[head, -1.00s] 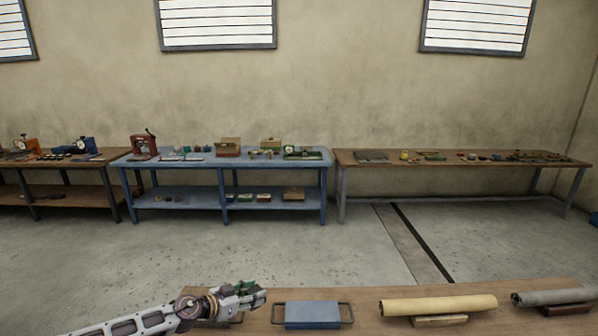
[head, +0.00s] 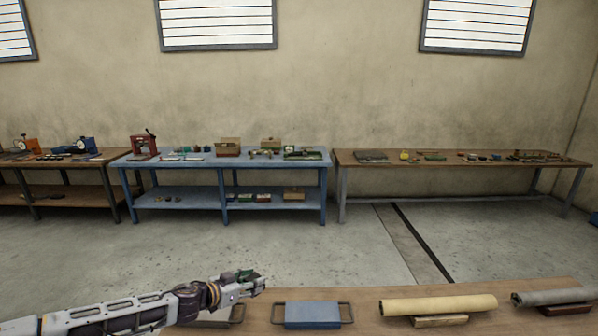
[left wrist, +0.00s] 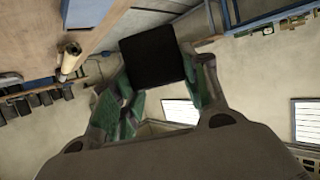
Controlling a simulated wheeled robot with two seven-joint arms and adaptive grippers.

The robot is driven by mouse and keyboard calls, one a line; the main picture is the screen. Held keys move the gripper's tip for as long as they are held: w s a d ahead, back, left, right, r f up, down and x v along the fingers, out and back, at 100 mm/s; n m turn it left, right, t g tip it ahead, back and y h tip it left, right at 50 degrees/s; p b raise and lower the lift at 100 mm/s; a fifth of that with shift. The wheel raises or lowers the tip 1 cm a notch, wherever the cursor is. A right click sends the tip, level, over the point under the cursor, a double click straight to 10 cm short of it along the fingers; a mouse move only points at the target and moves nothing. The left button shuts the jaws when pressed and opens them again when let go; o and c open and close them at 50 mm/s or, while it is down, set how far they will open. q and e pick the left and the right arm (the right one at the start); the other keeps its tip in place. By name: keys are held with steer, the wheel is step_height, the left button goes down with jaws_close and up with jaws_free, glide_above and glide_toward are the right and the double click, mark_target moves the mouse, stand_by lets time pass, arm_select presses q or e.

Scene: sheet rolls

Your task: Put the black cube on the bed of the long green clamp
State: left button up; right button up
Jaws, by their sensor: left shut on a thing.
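My left gripper (head: 252,283) is raised over the near wooden bench in the head view, left of the blue block. In the left wrist view its green-padded fingers (left wrist: 163,85) are shut on the black cube (left wrist: 154,57), which sits between the fingertips. In the head view the cube cannot be made out clearly at the gripper's tip. I cannot pick out the long green clamp for certain in either view. My right gripper is not in view.
The near bench (head: 365,323) carries a blue block (head: 312,314) between dark handles, a cream roll (head: 438,304) and a grey roll (head: 552,297) on wooden cradles. A blue bench (head: 228,163) and a wooden table (head: 460,160) with small items stand along the far wall. Open floor lies between.

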arm_select(q)
steer(key=shift+n+t+y, duration=0.5)
steer(key=shift+n, duration=0.1)
steer(key=shift+w+a+r, duration=0.1)
steer(key=shift+w+r, duration=0.05)
steer(key=shift+r, duration=0.65)
steer(key=shift+w+r, duration=0.2)
steer(key=shift+r, duration=0.6)
steer(key=shift+w+a+r, duration=0.1)
steer(key=shift+w+r, duration=0.05)
steer(key=shift+r, duration=0.65)
step_height(320, 180, up, 7)
steer(key=n+t+y, duration=0.1)
steer(key=n+y, duration=0.1)
step_height(320, 180, up, 6)
steer(key=f+n+y, duration=0.1)
steer(key=n+y, duration=0.1)
glide_above(251, 279)
steer(key=s+a, duration=0.1)
steer(key=a, duration=0.1)
steer(key=s+a+f+n+t+y, duration=0.1)
steer(key=s+a+f+n+y, duration=0.1)
steer(key=s+f, duration=1.6)
step_height(251, 279, down, 4)
steer(key=shift+s+a+r+n+y, duration=0.1)
steer(key=shift+s+a+n+y, duration=0.25)
steer(key=shift+a+y, duration=0.65)
